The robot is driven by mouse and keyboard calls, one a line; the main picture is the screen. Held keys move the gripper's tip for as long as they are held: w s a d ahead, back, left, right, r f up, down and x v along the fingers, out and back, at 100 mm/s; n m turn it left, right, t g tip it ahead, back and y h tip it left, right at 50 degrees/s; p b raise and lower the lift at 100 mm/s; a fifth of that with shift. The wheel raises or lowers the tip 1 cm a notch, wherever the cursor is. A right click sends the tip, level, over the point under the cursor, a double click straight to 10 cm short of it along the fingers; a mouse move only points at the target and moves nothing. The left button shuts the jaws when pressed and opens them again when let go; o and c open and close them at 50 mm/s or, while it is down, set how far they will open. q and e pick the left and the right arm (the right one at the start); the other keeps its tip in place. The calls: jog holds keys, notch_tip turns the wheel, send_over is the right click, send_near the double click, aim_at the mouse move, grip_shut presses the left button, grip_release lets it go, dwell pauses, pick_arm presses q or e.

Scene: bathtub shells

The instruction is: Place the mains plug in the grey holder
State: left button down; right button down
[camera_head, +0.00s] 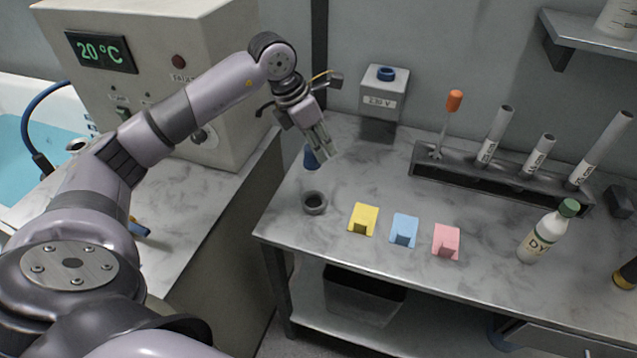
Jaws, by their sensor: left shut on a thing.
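The mains plug (311,158) looks like a small dark blue piece. My left gripper (319,150) is shut on it and points down, holding it above the left part of the marble-topped bench. The gripper's fingers hide part of the plug. The grey holder (314,203) is a short, round, dark grey ring with an open, empty-looking centre. It stands on the bench near the left corner, in front of and below the plug in the picture. The plug and the holder are apart. My right gripper is not in view.
A grey 230 V box (380,115) with a blue top stands behind. Yellow (363,218), blue (404,230) and pink (446,240) blocks line the front. A rack (500,180) holds tubes; a bottle (548,232) stands right. A control cabinet (160,60) is left, past a gap.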

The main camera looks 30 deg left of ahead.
pick_arm(q)
notch_tip(320, 180, down, 12)
jog(key=shift+f+p, duration=0.1)
jog(key=shift+p, duration=1)
jog(key=c, duration=1.4)
grip_release()
jog(key=shift+o, duration=0.2)
jog(key=shift+r, duration=0.25)
jog(key=b+v, duration=0.2)
jog(key=v, duration=0.9)
jog(key=shift+s+r+b, duration=0.15)
jog(key=shift+r+b, duration=0.15)
jog(key=shift+r, duration=0.05)
